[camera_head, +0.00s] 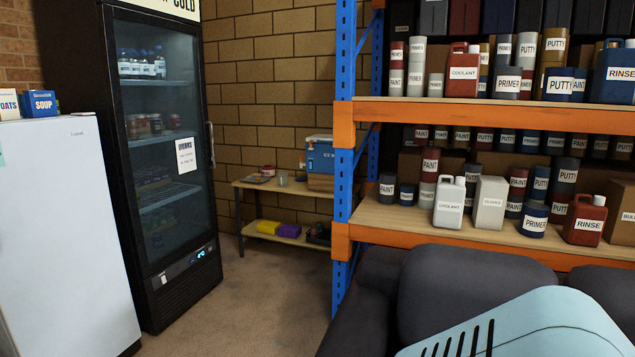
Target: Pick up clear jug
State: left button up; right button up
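I cannot make out a clear jug for certain. A small pale cup-like item (282,178) stands on the low wooden bench (262,184) at the back, too small to tell what it is. A white opaque jug labelled COOLANT (449,203) stands upright on the lower rack shelf. A red COOLANT jug (463,72) stands on the shelf above. Neither of my grippers is in view.
A glass-door drinks fridge (165,150) and a white fridge (62,230) stand at left. A dark sofa (470,280) and a light blue slotted surface (540,325) fill the lower right. Carpet (260,300) is clear between.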

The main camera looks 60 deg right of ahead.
aim_at(283, 177)
jog(key=z, duration=1.7)
jog(key=i+j+u, duration=0.6)
jog(key=u, duration=0.2)
jog(key=i+j+u, duration=0.25)
jog(key=i+u, duration=0.55)
jog(key=i+z, duration=0.4)
jog(key=i+j+z, duration=0.25)
jog(key=i+z, duration=0.15)
jog(key=i, duration=0.2)
jog(key=i+l+z, duration=0.1)
jog(key=i+z, duration=0.15)
jog(key=z, duration=0.15)
jog(key=i+z, duration=0.55)
jog(key=z, duration=0.25)
jog(key=i+z, duration=0.4)
jog(key=i, duration=0.85)
